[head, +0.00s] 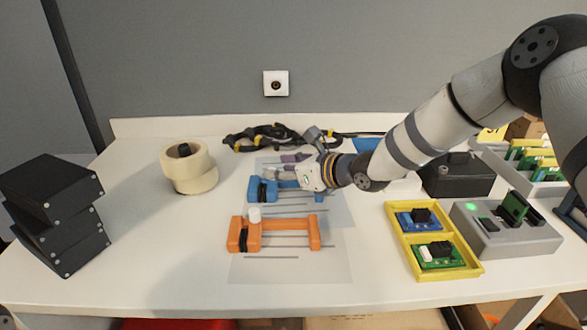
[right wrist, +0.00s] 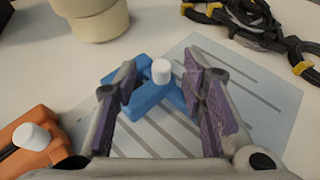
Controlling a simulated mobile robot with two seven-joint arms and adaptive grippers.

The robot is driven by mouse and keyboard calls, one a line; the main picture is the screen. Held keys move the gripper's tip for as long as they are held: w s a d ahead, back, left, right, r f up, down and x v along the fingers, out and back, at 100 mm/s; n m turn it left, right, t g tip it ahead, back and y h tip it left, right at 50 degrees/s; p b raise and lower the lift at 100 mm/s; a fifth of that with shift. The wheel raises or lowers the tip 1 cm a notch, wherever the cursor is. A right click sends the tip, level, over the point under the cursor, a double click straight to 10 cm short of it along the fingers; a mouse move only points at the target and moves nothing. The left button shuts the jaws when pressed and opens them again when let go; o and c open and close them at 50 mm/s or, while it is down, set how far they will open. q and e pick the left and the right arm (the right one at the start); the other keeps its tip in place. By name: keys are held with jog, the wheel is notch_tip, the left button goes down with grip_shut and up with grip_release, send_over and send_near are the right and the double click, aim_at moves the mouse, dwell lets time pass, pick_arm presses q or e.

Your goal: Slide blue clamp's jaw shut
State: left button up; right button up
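The blue clamp (head: 258,190) lies on the pale printed sheet, behind the orange clamp (head: 243,234). In the right wrist view, the blue clamp (right wrist: 148,98) has a white knob on it and shows between and beyond my fingers. My right gripper (head: 283,170) reaches in from the right, over the blue clamp, and hides part of it. In the right wrist view, my right gripper (right wrist: 160,80) is open, with purple pads apart and nothing clearly held. I cannot tell whether a finger touches the clamp. My left gripper is not in view.
Tape rolls (head: 188,170) and a stack of black boxes (head: 62,215) stand at the left. Black cables (head: 268,138) lie behind the sheet. A yellow tray (head: 447,268) with circuit boards and a grey fixture (head: 508,238) are at the right. The front left tabletop is clear.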

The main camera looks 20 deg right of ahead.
jog(key=v, duration=0.6)
jog(key=shift+s+d, duration=0.1)
jog(key=shift+s, duration=0.05)
